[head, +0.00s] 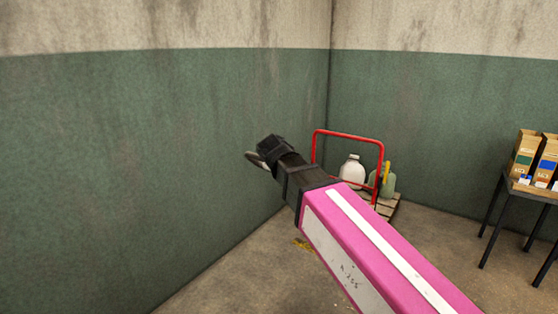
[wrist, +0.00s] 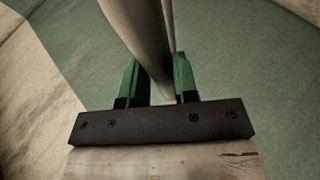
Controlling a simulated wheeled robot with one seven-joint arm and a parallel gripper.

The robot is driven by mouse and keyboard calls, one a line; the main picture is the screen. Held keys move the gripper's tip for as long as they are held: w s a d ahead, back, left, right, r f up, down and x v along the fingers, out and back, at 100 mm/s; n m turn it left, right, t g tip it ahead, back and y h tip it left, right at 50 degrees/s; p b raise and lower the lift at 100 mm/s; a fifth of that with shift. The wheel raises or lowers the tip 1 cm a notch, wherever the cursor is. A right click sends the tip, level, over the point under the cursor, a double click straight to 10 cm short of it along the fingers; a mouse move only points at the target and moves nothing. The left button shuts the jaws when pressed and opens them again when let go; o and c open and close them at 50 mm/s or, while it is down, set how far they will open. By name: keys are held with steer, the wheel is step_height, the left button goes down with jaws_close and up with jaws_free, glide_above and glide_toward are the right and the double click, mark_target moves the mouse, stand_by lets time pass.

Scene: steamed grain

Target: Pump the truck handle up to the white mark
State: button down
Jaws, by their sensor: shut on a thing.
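My gripper (head: 262,153) is at the end of my pink arm, in front of the green wall in the head view. In the wrist view its two green fingers (wrist: 156,72) are shut on a pale grey bar (wrist: 148,30), which runs up out of the frame. Whether this bar is the truck handle I cannot tell from its visible part. A grey tip of something shows beside the gripper in the head view. A red tubular frame (head: 350,133) stands upright behind and right of the gripper. I cannot make out a white mark.
A white jug (head: 352,169) and a greenish jug (head: 388,181) stand by the red frame on a wooden pallet (head: 386,208), partly hidden by my arm. A dark-legged table (head: 524,190) with cardboard boxes (head: 534,155) is at right. Walls meet in a corner behind.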

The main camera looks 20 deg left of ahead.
steer(key=c, duration=0.9)
jaws_free()
steer(key=v, duration=1)
steer(key=shift+s+r, duration=0.15)
steer(key=shift+s, duration=0.15)
steer(key=shift+d, duration=0.1)
